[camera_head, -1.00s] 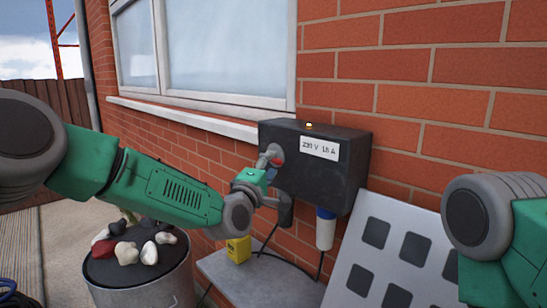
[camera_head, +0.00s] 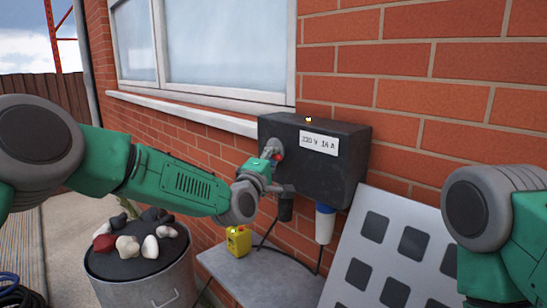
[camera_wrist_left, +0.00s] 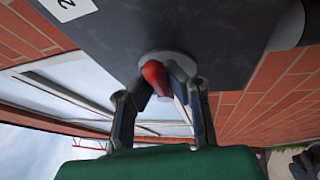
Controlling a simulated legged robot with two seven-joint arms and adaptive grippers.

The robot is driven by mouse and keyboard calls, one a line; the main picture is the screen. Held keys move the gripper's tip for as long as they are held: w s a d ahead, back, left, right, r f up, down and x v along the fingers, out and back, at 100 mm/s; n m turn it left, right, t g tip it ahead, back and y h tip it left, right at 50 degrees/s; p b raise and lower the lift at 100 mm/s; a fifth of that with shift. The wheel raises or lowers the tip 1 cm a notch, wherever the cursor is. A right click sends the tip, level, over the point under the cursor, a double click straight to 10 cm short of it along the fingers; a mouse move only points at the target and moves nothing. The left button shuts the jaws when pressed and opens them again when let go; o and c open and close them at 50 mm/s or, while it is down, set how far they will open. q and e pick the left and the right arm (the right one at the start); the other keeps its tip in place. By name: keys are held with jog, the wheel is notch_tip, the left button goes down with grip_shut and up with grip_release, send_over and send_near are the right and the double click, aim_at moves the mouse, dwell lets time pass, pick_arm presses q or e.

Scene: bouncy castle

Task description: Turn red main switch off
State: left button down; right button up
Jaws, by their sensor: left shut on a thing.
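The red main switch (camera_wrist_left: 156,76) sits on a round grey base on the dark electrical box (camera_wrist_left: 200,25). In the head view the box (camera_head: 345,185) hangs on the brick wall, and only a bit of the red switch (camera_head: 279,155) shows beside the gripper. My left gripper (camera_wrist_left: 162,95) is shut on the red switch, with its fingers on either side of it. In the head view the left gripper (camera_head: 272,155) is at the left face of the box. My right arm shows at the right edge, but its gripper is out of view.
A white label and a small lit lamp (camera_head: 308,119) are on the box. Plugs with cables, one blue and white (camera_head: 325,224), hang below it. A yellow container (camera_head: 238,241) stands on a grey ledge (camera_head: 265,280). A panel with dark squares (camera_head: 385,250) leans at right.

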pick_arm(q)
jog(key=shift+f+m+b, duration=0.15)
jog(key=shift+m+b, duration=0.15)
jog(key=shift+b, duration=0.25)
jog(key=shift+w+a+f+m+g+h+b, duration=0.45)
jog(key=shift+m+g+h+b, duration=1.2)
jog(key=shift+m, duration=2.55)
jog(key=shift+w+a+f+m+g+h+b, duration=0.15)
jog(key=shift+f+m+g+h+b, duration=0.5)
jog(key=shift+m+h+b, duration=2.25)
jog(key=shift+w+a+f+m+g+h+b, duration=0.15)
jog(key=shift+w+f+m+g+h+b, duration=0.7)
jog(key=shift+m+b, duration=3.15)
jog(key=m+p, duration=0.1)
jog(key=s+m+g+p, duration=0.1)
jog(key=m+p, duration=0.1)
jog(key=shift+r, duration=0.2)
jog(key=c, duration=1.5)
grip_release()
jog(key=shift+m, duration=0.3)
jog(key=shift+w+r+h, duration=0.15)
jog(key=shift+h, duration=0.15)
jog(key=shift+r, duration=0.1)
